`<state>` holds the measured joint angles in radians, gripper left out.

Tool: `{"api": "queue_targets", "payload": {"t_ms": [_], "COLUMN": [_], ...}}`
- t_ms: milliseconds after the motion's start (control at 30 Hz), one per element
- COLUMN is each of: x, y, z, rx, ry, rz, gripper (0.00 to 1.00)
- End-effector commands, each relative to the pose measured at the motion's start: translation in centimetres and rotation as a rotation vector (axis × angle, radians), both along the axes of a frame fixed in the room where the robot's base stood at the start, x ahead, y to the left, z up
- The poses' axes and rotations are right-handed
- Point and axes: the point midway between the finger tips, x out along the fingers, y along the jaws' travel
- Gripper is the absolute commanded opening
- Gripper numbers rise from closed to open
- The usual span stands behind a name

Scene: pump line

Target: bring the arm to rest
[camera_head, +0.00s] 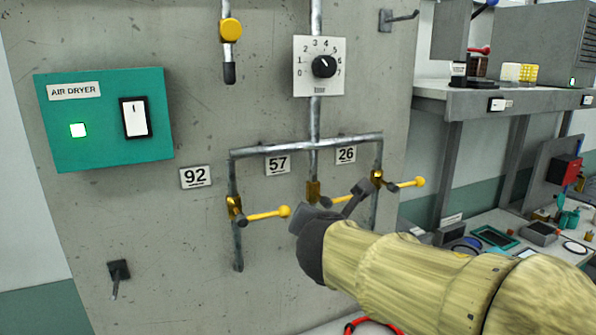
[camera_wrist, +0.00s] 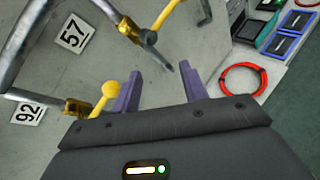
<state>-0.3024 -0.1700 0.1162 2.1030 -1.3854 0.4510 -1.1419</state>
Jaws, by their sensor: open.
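My arm reaches in from the right in the head view, its tan sleeve ending in a dark wrist near the pipe manifold. My gripper (camera_head: 345,200) is in front of the middle pipe and partly hides it. In the wrist view my gripper (camera_wrist: 160,72) shows two purple fingers spread apart with nothing held. A pipe end (camera_wrist: 168,66) appears between them; I cannot tell how near it is. The left valve's yellow lever (camera_head: 268,213) points right and shows beside the left finger in the wrist view (camera_wrist: 107,92). The right valve's yellow lever (camera_head: 408,184) also points right.
The wall panel holds a teal air dryer box (camera_head: 103,118) with a green light, a dial (camera_head: 320,66) and tags 92, 57 and 26. A shelf (camera_head: 500,98) and a cluttered bench stand at the right. A red coil (camera_wrist: 243,78) lies below.

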Motion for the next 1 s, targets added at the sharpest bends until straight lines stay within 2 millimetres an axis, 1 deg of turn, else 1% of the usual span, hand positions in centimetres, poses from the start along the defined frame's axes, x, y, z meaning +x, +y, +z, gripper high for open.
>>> {"api": "queue_targets", "payload": {"t_ms": [33, 67, 100, 167, 200, 267, 300, 367, 400, 467, 500, 567, 600, 700, 800, 900, 1000], "x": [-0.2, -0.4, -0.8, -1.5, -2.0, -3.0, -3.7, -4.9, -5.7, -7.0, -7.9, -9.3, -10.2, -12.5, -14.2, -15.0, -15.3], "y": [-1.2, -1.9, -2.7, -3.9, -4.6, -5.6, -6.3, -7.2, -7.7, -8.5, -8.9, -9.4, -9.6, -10.1, -10.3, -10.4, -10.4], "z": [-2.5, -3.9, -5.8, -8.4, -10.1, -12.6, -14.1, -16.3, -17.7, -19.7, -20.9, -22.7, -23.7, -26.1, -27.6, -28.4, -28.6], "rx": [0.109, 0.181, 0.278, 0.42, 0.514, 0.651, 0.743, 0.877, 0.963, 1.092, 1.174, 1.295, 1.374, 1.552, 1.681, 1.751, 1.771], "ry": [0.061, 0.094, 0.137, 0.194, 0.229, 0.274, 0.299, 0.33, 0.345, 0.359, 0.363, 0.361, 0.353, 0.309, 0.248, 0.201, 0.186], "rz": [-0.077, -0.129, -0.2, -0.314, -0.395, -0.526, -0.617, -0.76, -0.859, -1.015, -1.123, -1.286, -1.398, -1.678, -1.904, -2.032, -2.067], "gripper": [0.44, 0.44, 0.44, 0.44, 0.44, 0.44, 0.44, 0.44, 0.44, 0.44, 0.44, 0.44, 0.44, 0.44, 0.44, 0.44, 0.44]}}
